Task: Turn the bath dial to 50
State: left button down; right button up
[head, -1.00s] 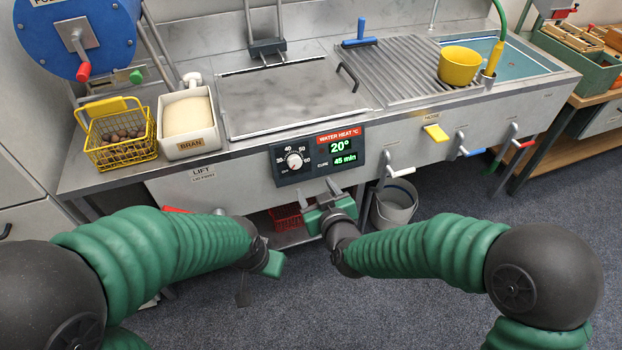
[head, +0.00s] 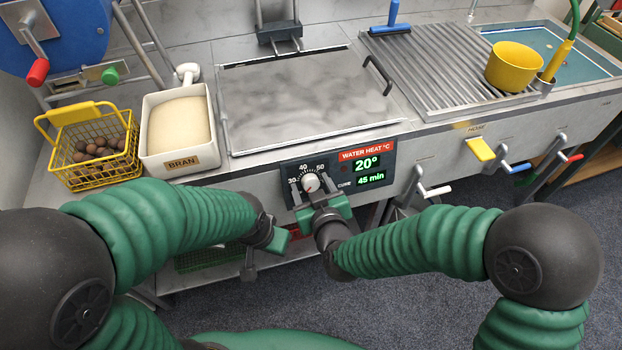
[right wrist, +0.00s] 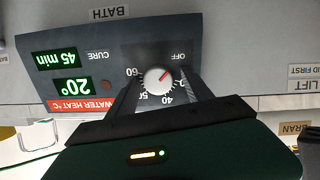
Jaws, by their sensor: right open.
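The white bath dial (head: 310,181) sits on the dark control panel (head: 376,155) at the front of the bench, with numbers around it. The display reads 20° and 45 min. In the right wrist view the dial (right wrist: 157,80) appears upside down, its red mark turned toward OFF. My right gripper (head: 316,192) is open at the panel. In the right wrist view its two fingers (right wrist: 160,85) lie on either side of the dial; whether they touch it is unclear. My left gripper (head: 278,238) hangs below the bench front, and its jaw opening is unclear.
A lidded bath (head: 300,95) is set in the bench above the panel. A bran box (head: 180,158) and a yellow basket (head: 70,135) of chestnuts stand left. A ribbed drainer (head: 430,75), yellow bowl (head: 514,66) and levers are right.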

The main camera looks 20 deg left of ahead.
jog(key=shift+s+a, duration=0.1)
jog(key=shift+a, duration=0.05)
jog(key=shift+c, duration=0.6)
jog(key=shift+d, duration=0.4)
jog(key=c, duration=0.7)
grip_shut()
jog(key=shift+a, duration=0.1)
